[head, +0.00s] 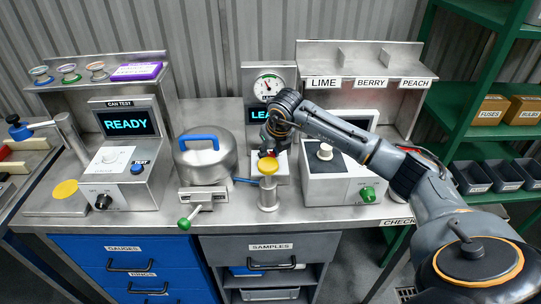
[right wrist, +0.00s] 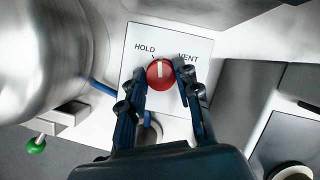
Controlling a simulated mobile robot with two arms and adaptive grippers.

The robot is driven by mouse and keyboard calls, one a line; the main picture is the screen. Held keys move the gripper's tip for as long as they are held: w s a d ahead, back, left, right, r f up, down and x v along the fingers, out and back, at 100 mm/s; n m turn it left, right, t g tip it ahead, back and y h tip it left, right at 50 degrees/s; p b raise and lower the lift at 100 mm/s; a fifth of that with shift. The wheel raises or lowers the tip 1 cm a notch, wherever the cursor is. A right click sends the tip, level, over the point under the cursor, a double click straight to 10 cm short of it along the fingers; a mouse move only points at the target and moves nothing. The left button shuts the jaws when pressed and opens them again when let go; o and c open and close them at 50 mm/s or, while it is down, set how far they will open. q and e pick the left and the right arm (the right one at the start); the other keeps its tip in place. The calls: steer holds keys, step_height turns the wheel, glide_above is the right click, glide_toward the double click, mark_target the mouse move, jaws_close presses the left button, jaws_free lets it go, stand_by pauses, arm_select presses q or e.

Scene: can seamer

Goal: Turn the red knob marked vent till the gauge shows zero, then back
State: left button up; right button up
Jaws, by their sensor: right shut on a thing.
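The red knob (right wrist: 160,75) sits on a white plate (right wrist: 196,110) lettered HOLD on the left and VENT on the right. My right gripper (right wrist: 160,70) is shut on the knob, one finger on each side. The knob's white pointer line points about straight up, between the two words. In the head view my right gripper (head: 268,151) reaches down over the plate and mostly hides the knob. The round gauge (head: 268,87) stands on the panel behind; its needle is too small to read surely. My left gripper is not in view.
A lidded pot (head: 206,162) with a blue handle stands just left of the plate. A yellow-topped post (head: 268,182) is close in front. A grey machine (head: 340,183) with a green knob stands right. A display (head: 258,114) below the gauge is partly hidden by my arm.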

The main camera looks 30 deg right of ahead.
steer(key=m+h+b, duration=0.1)
steer(key=m, duration=0.1)
steer(key=m+g+h+b, duration=0.1)
steer(key=m, duration=0.2)
steer(key=shift+w+a+f+m+b, duration=0.1)
steer(key=shift+a+m+b, duration=0.05)
steer(key=shift+m+b, duration=0.2)
steer(key=m+b, duration=0.1)
steer(key=m, duration=0.1)
steer(key=m+g+h, duration=0.1)
steer(key=m, duration=0.2)
steer(key=shift+w+g+b, duration=0.1)
steer(key=shift+g+b, duration=0.2)
steer(key=shift+b, duration=0.1)
steer(key=shift+m, duration=0.25)
steer(key=o, duration=1.1)
steer(key=shift+o, duration=0.2)
steer(key=v, duration=1.2)
steer(key=shift+a, duration=0.2)
